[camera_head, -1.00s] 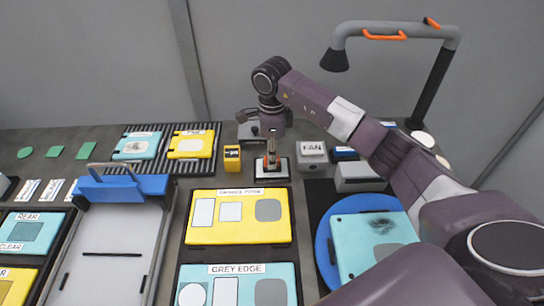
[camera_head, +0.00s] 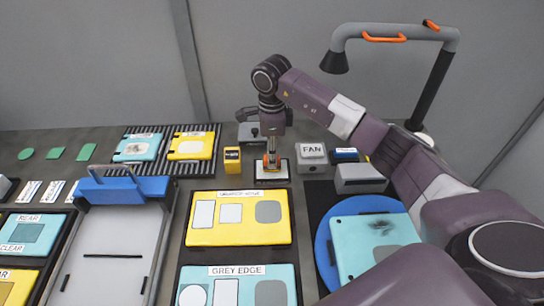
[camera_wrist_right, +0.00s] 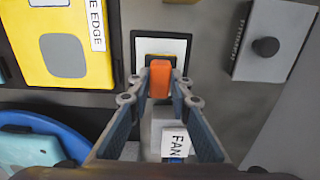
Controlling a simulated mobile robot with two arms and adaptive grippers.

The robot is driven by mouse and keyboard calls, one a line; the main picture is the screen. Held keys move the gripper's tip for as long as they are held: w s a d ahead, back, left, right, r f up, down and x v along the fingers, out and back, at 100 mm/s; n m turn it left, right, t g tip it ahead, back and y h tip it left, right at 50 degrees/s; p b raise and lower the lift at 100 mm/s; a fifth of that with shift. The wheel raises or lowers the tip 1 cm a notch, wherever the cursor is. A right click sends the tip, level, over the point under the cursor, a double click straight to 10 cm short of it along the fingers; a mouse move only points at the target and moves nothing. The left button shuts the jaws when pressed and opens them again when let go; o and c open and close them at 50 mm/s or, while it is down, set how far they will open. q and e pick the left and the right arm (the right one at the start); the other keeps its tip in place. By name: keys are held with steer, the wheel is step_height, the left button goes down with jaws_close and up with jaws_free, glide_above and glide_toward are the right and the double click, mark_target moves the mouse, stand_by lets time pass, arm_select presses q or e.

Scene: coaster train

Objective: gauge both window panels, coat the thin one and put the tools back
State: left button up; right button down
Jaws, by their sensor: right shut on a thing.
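My right gripper (camera_head: 271,158) points down and is shut on an orange-topped tool (camera_wrist_right: 160,78), which stands at a small white-bordered holder (camera_head: 271,176). The holder also shows in the right wrist view (camera_wrist_right: 180,47). A yellow panel (camera_head: 238,235) labelled with an edge name lies in front of the holder. A teal panel labelled GREY EDGE (camera_head: 250,287) lies nearer me, cut off by the frame. Another teal panel (camera_head: 360,255) with a dark smudge lies on a blue round plate (camera_head: 322,240), partly behind my arm. My left gripper is out of view.
A small yellow device (camera_head: 232,160) stands left of the holder and a grey FAN box (camera_head: 312,155) right of it. A rack (camera_head: 150,130) holds teal and yellow pieces. A blue-handled tray (camera_head: 110,240) lies left. A lamp (camera_head: 335,61) overhangs the back.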

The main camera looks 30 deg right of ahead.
steer(key=shift+r+p, duration=1.55)
steer(key=shift+r, duration=1.45)
